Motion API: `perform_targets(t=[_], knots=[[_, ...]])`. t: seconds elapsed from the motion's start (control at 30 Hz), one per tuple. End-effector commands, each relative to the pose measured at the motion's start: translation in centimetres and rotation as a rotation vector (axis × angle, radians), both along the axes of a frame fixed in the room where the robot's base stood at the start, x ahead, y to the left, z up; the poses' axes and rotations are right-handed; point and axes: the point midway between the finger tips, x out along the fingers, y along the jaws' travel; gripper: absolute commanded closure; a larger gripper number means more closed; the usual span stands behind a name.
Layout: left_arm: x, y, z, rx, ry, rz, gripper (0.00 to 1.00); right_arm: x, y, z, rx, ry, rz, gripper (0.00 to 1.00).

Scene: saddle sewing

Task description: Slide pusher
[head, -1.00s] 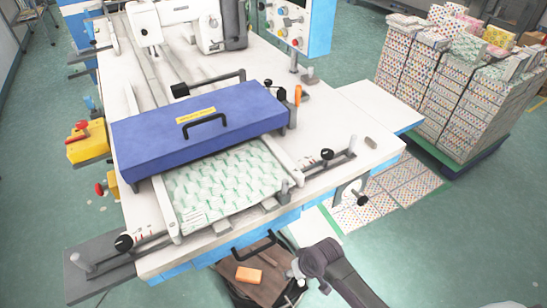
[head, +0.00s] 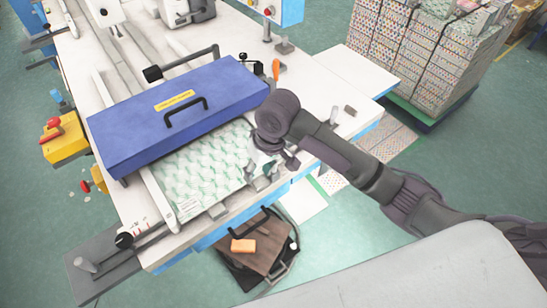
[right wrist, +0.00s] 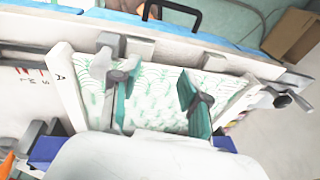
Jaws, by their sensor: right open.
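The sewing table (head: 315,95) carries a stack of green-patterned sheets (head: 195,170) between white side rails. Small grey metal blocks (head: 218,211) sit along the stack's front edge; I cannot tell which part is the pusher. My right gripper (head: 264,172) is over the front right corner of the stack, partly hidden by its own wrist. In the right wrist view its two teal-padded fingers (right wrist: 157,100) are open and apart, with sheets (right wrist: 155,85) showing between them. A grey metal block (right wrist: 103,60) is close beside the left finger. My left gripper is not in view.
A blue cover (head: 175,125) with a black handle spans the table behind the stack. An orange-handled tool (head: 276,69) stands to its right. A bin (head: 258,258) with an orange block is below the front edge. Strapped stacks (head: 420,50) stand at back right.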

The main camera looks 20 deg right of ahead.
Motion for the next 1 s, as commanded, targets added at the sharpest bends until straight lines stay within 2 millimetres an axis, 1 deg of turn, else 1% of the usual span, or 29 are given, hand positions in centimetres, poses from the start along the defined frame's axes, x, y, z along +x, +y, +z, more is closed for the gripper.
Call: perform_targets(t=[0.03, 0.1, 0.2, 0.3, 0.4, 0.5, 0.63, 1.0], knots=[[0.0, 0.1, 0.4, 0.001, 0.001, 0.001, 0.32, 1.2, -0.8, 2.3, -0.035, 0.003, -0.006, 0.55], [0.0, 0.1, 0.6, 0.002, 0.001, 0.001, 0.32, 2.2, -1.9, 4.8, -0.080, 0.028, -0.025, 0.55], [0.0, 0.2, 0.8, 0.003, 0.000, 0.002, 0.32, 3.1, -3.5, 7.8, -0.140, 0.061, -0.060, 0.55], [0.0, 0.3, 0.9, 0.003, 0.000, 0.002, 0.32, 3.5, -4.6, 9.9, -0.177, 0.082, -0.091, 0.55], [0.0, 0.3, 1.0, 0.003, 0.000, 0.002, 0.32, 3.6, -5.2, 10.7, -0.196, 0.094, -0.106, 0.55], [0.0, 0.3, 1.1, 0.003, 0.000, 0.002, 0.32, 3.6, -5.3, 10.3, -0.200, 0.100, -0.110, 0.55], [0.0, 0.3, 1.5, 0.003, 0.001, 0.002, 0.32, 3.6, -5.2, 8.6, -0.198, 0.101, -0.109, 0.55], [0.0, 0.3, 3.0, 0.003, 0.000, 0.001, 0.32, 3.5, -5.2, 0.9, -0.198, 0.100, -0.108, 0.55]])
